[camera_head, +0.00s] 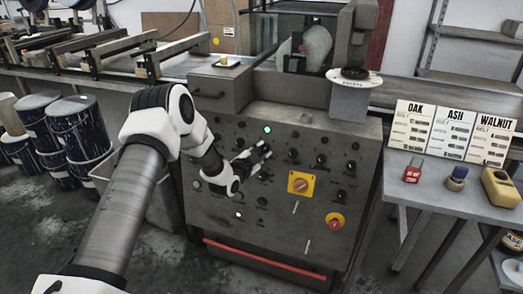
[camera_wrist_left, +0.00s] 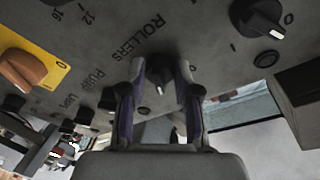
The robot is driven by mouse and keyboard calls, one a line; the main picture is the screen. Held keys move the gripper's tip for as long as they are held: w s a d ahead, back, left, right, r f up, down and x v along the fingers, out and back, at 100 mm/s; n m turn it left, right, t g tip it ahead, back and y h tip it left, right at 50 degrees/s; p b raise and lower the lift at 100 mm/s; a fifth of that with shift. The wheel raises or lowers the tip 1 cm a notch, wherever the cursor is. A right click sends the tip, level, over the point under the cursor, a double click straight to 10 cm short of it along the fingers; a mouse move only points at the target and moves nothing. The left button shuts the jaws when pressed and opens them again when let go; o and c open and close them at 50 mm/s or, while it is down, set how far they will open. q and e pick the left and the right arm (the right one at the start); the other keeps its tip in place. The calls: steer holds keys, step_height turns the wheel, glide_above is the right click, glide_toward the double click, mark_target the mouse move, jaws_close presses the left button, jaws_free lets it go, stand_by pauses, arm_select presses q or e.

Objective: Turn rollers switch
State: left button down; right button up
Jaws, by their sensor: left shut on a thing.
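The rollers switch (camera_wrist_left: 160,80) is a small dark rotary knob with a light pointer line, under the word ROLLERS (camera_wrist_left: 138,37) on the grey panel. My left gripper (camera_head: 260,153) is at the middle of the control panel (camera_head: 222,214) in the head view, its fingers pointing right and up. In the left wrist view its two fingers (camera_wrist_left: 161,84) sit on either side of the knob and are shut on it. In the head view the fingers hide the switch. My right gripper is not in view.
Other dark knobs (camera_wrist_left: 264,18) stand close around the switch. A yellow plate with an orange rotary switch (camera_head: 299,184) and a red button (camera_head: 335,221) are to the right. A green lamp (camera_head: 267,129) glows above my gripper. Sign cards (camera_head: 449,128) stand on the right table.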

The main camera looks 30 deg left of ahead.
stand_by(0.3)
arm_select(q)
steer(key=c, duration=0.8)
jaws_free()
steer(key=s, duration=0.8)
steer(key=s+d+r, duration=0.1)
steer(key=s, duration=0.3)
